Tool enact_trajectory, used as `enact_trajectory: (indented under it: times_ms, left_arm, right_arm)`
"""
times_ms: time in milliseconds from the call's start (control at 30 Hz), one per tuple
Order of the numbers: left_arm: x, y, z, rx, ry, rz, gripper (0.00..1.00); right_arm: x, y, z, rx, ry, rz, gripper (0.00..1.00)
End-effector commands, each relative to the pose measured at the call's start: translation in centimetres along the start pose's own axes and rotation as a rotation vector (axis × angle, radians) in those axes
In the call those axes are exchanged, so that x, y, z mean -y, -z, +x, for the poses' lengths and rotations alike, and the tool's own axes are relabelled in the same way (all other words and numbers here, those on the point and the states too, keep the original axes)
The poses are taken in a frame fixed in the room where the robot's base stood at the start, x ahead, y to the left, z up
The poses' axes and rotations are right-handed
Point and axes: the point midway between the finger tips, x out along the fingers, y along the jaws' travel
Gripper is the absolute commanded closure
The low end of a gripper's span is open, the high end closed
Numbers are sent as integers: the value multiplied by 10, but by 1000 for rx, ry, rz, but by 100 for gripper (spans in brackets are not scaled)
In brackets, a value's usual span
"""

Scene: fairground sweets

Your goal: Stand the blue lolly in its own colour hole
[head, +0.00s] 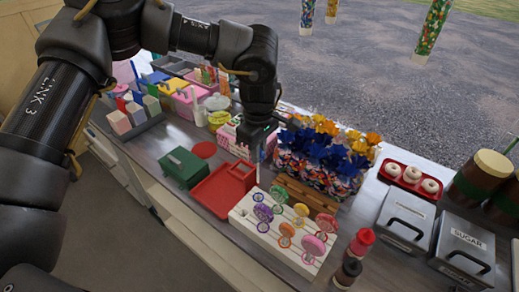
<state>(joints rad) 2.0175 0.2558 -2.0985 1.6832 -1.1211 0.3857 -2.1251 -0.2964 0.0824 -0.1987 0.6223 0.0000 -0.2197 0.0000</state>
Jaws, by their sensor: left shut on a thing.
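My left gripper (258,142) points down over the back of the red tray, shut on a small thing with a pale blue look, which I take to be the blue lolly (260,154). The fingers hide most of it, so its tilt cannot be told. The white lolly stand (252,229) lies to the front right of the gripper, apart from it. Several lollies stand in it, among them a purple one (263,212) and a large pink one (313,245). My right gripper is not in view.
A red tray (214,193) and a green box (184,167) lie left of the stand. Wrapped sweet bags (318,160) and a wooden rack (305,193) stand behind it. Red and dark bottles (361,243) are at its right. Grey sugar boxes (463,245) stand farther right.

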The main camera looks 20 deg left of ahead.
Motion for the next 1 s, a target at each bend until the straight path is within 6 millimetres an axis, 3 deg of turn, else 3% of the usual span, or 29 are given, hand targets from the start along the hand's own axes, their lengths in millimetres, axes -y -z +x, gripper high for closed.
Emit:
enact_trajectory:
  times_ms: [267, 700, 1000]
  left_arm:
    - [-1, -1, 8, 1, 0, -5, 100]
    - [-1, -1, 58, 0, 0, -3, 100]
    - [-1, 0, 63, -1, 0, -3, 100]
  right_arm:
    - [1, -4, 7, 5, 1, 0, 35]
    - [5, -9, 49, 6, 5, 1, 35]
    - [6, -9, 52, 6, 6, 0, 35]
